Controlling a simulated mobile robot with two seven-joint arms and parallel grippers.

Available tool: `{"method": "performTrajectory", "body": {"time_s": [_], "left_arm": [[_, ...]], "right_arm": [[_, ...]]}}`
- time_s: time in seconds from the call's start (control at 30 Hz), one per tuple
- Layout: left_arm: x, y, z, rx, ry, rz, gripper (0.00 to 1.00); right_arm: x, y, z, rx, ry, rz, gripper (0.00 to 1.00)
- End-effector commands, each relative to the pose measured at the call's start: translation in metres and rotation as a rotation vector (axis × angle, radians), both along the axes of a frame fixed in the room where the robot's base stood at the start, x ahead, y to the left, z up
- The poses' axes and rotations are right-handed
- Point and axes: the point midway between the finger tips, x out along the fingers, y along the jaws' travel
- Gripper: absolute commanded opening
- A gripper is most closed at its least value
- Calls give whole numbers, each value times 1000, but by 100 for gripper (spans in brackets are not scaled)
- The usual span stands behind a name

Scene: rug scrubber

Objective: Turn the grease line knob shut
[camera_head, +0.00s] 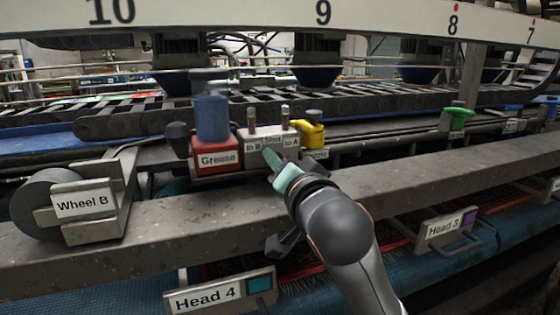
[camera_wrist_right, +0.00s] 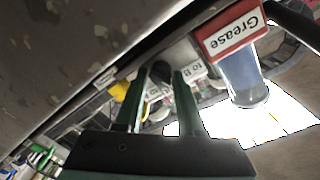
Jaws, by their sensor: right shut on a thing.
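The red grease box (camera_head: 217,158), labelled "Grease" with a blue reservoir (camera_head: 212,117) on top, stands on the rail; it also shows at the upper right of the right wrist view (camera_wrist_right: 233,32). A black knob (camera_head: 178,138) is at its left side. Beside the box on the right is a grey block (camera_head: 257,136) with labels "to B" and "to A" and two upright pins. My right gripper (camera_head: 270,157) is at the front of this block. In the right wrist view its fingers (camera_wrist_right: 158,78) are shut on a dark knob (camera_wrist_right: 158,72). No label marks this knob as the grease line's. My left gripper is out of view.
Farther right is a green knob (camera_head: 457,120). The Wheel B bracket (camera_head: 90,203) is at the left. The wide grey beam (camera_head: 180,218) runs across in front, with Head 4 (camera_head: 218,294) below.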

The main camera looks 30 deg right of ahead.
Motion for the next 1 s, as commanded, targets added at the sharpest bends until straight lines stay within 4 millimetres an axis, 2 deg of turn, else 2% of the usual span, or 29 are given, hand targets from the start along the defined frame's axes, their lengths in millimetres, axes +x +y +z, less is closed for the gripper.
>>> {"method": "performTrajectory", "body": {"time_s": [0.17, 0.43, 1.0], "left_arm": [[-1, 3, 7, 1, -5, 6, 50], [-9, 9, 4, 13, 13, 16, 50], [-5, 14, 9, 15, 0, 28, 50]], "right_arm": [[0, 1, 2, 152, -36, 3, 0], [0, 0, 3, 309, -77, 1, 0], [-1, -1, 3, 394, -105, 1, 0]]}}
